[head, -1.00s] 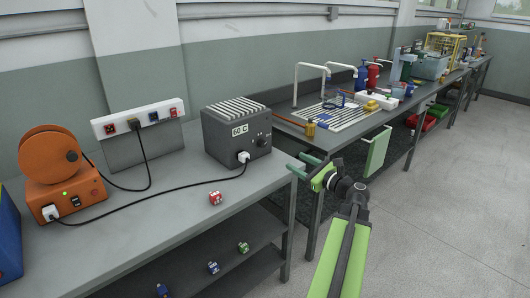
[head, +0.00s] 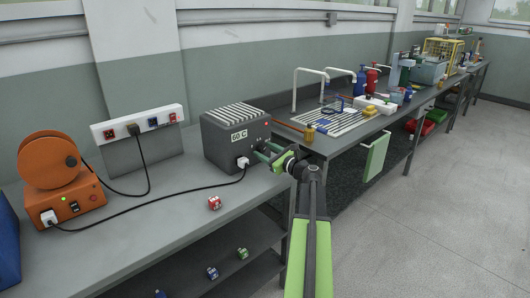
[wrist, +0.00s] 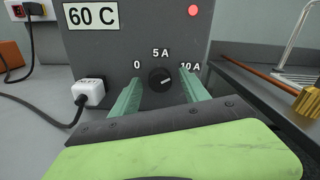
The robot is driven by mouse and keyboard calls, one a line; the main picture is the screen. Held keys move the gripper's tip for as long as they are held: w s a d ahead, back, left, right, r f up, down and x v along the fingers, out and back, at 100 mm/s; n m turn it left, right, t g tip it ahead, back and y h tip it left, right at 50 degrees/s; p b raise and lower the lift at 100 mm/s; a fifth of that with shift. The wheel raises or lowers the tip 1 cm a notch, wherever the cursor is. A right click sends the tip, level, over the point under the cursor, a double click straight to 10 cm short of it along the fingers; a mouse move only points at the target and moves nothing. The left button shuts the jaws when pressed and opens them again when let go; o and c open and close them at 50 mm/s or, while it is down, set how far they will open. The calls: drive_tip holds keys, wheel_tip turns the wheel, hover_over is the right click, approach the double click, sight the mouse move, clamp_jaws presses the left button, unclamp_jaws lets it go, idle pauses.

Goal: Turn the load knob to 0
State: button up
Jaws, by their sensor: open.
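The load knob (wrist: 160,79) is a small round black knob on the front of the dark grey box (head: 222,143). The labels 0, 5 A and 10 A stand to its left, above it and to its right. A pale mark on the knob seems to point right, toward the 10 A side. My gripper (wrist: 161,83) is open, with one green finger on each side of the knob. I cannot tell whether either finger touches it. In the head view my gripper (head: 265,151) is at the box's front, and its fingers hide the knob.
A white plug (wrist: 90,91) with a black cable sits in the box's front, left of my gripper. A red light (wrist: 193,10) is above right. An orange reel unit (head: 58,175), a socket strip (head: 138,124) and a red-and-white cube (head: 215,203) are on the same bench.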

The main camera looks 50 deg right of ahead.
drive_tip(key=shift+c, duration=0.3)
clamp_jaws()
drive_tip(key=shift+a, duration=0.15)
